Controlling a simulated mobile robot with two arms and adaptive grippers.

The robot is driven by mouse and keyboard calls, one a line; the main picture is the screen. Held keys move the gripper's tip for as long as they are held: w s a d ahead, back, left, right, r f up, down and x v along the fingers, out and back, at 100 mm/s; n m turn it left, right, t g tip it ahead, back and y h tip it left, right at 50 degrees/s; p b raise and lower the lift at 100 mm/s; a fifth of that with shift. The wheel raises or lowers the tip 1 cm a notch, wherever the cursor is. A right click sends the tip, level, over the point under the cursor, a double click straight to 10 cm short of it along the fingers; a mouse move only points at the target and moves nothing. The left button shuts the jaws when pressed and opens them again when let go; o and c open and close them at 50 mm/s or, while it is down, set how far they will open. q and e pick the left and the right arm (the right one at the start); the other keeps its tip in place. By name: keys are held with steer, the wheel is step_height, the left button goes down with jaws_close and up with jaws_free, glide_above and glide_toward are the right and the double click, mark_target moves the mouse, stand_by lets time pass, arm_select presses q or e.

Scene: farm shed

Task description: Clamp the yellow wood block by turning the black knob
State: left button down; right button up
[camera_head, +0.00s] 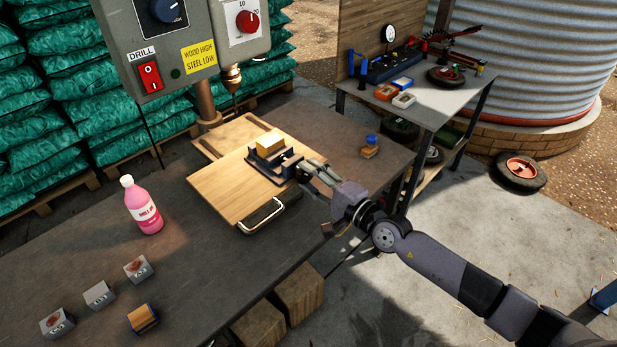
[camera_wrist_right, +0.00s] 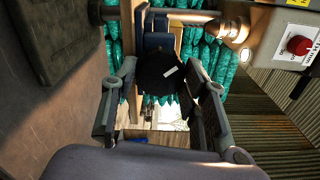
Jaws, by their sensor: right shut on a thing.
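The yellow wood block (camera_head: 269,142) sits in the dark vise (camera_head: 283,167) on a wooden board (camera_head: 228,189). I cannot tell whether both vise jaws touch the block. My right gripper (camera_head: 306,172) reaches in from the right to the vise's front end. In the wrist view, the black knob (camera_wrist_right: 158,72) with a white mark lies between the fingers of my right gripper (camera_wrist_right: 163,80), which is shut on it. In the head view the gripper hides most of the knob. My left gripper is in neither view.
The drill press (camera_head: 188,40) with its bit (camera_head: 231,82) stands behind the vise. A pink bottle (camera_head: 142,205) and several small blocks stand on the dark table (camera_head: 110,250) to the left. A metal handle (camera_head: 262,218) is at the board's front. A tool bench (camera_head: 430,95) stands back right.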

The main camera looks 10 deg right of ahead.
steer(key=m, duration=0.5)
steer(key=shift+m, duration=0.3)
steer(key=m, duration=0.2)
steer(key=shift+m, duration=0.4)
steer(key=m+p, duration=0.1)
steer(key=m, duration=0.4)
steer(key=shift+r, duration=0.15)
steer(key=m+p, duration=0.4)
steer(key=m, duration=0.9)
steer(key=shift+p, duration=0.35)
steer(key=o, duration=1)
steer(key=shift+f+b, duration=0.2)
steer(key=shift+b, duration=0.15)
steer(key=o, duration=0.3)
